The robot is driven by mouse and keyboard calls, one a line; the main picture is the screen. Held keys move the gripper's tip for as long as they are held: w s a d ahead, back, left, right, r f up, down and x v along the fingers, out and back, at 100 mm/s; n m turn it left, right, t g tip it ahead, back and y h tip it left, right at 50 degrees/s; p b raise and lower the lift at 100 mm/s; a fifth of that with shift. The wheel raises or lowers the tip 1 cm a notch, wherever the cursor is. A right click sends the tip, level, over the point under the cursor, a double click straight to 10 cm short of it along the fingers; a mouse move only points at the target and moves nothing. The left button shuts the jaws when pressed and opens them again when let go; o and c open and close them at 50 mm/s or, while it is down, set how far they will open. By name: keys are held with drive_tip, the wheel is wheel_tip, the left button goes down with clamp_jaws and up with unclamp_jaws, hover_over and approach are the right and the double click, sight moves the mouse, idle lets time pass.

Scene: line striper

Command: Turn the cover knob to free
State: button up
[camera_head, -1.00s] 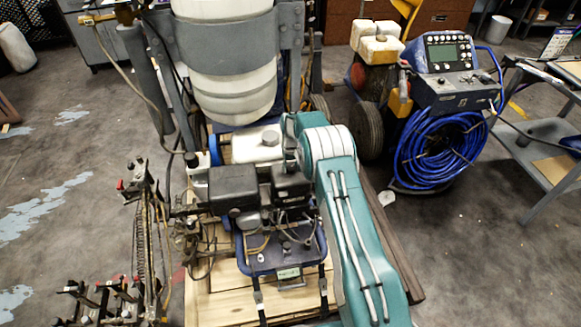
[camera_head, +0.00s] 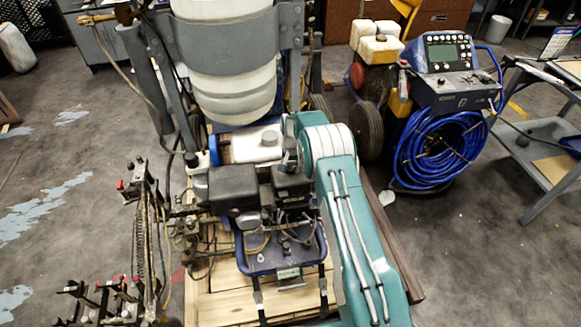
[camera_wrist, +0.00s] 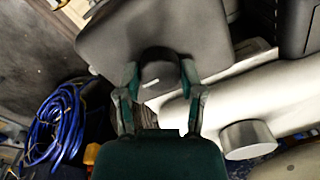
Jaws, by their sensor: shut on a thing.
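The dark cover (camera_wrist: 120,35) fills the top middle of the wrist view. Its dark round knob (camera_wrist: 157,72) sits at the cover's near edge, with a small light mark on its face. My gripper (camera_wrist: 158,82) has one teal finger on each side of the knob and is shut on it. Part of the knob's rim is hidden by the fingers. In the head view, the black engine covers (camera_head: 233,187) sit on the striper. There my arm comes in from the lower right, and the knob and fingertips cannot be made out.
A white tank (camera_wrist: 285,100) with a grey cap (camera_wrist: 248,139) lies close to the right of my gripper. A blue hose coil (camera_head: 437,150) hangs on a machine at the right. The striper's levers and linkage (camera_head: 143,210) stand at the left. Open floor lies further left.

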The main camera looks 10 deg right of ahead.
sight(291, 167)
drive_tip(key=shift+s+f, duration=0.1)
drive_tip(key=shift+f, duration=0.1)
drive_tip(key=o, duration=1.2)
drive_tip(key=shift+c, duration=0.2)
drive_tip(key=shift+r, duration=0.1)
wheel_tip(291, 167, up, 12)
drive_tip(key=shift+d, duration=0.1)
